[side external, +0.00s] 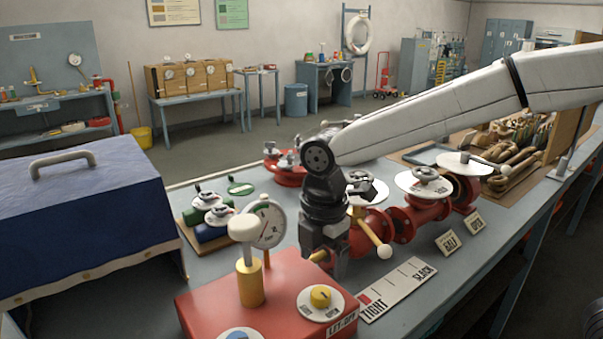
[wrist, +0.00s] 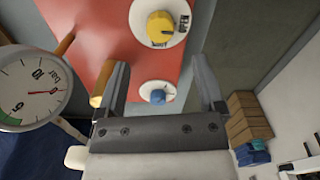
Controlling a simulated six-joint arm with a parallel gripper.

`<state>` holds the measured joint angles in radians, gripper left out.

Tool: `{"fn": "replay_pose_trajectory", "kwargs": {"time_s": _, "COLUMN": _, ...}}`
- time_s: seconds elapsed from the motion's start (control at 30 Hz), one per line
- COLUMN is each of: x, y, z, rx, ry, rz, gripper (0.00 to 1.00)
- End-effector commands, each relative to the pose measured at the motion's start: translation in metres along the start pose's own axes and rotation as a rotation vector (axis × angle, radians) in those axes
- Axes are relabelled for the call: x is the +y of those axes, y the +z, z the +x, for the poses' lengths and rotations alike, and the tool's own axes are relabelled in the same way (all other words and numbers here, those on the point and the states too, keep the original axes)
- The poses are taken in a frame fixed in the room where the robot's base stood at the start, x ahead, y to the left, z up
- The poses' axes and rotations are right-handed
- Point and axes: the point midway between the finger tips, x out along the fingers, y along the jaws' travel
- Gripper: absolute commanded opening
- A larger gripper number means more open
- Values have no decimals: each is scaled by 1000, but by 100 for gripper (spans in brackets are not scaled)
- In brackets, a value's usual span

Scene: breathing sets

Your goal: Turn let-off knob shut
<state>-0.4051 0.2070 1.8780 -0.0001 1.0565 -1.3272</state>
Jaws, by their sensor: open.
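The let-off knob (side external: 320,297) is yellow and sits on a white round dial on top of a red box (side external: 215,297) labelled LET-OFF. In the wrist view the yellow knob (wrist: 160,25) is near the top, with the words OPEN and SHUT on its dial. Which word it points at is too small to tell. My gripper (side external: 330,272) hangs beside the red box, behind the yellow knob in the side view. In the wrist view my gripper (wrist: 160,78) is open and empty. Its fingers appear apart from the yellow knob.
A blue knob (wrist: 158,96) on a white dial shows between my fingers in the wrist view. A pressure gauge (side external: 265,225) and a yellow post with a cream top (side external: 249,282) stand on or by the box. A TIGHT-SLACK scale (side external: 400,288) lies to the right.

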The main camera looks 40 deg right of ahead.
Motion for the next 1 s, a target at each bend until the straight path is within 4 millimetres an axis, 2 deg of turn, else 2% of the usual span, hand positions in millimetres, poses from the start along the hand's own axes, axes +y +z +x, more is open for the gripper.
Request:
{"fn": "replay_pose_trajectory", "kwargs": {"time_s": 0.6, "x": 0, "y": 0, "z": 65, "rx": -1, "ry": 0, "rz": 3, "gripper": 87}}
{"fn": "replay_pose_trajectory", "kwargs": {"time_s": 1.0, "x": 0, "y": 0, "z": 72, "rx": -1, "ry": 2, "rz": 3, "gripper": 87}}
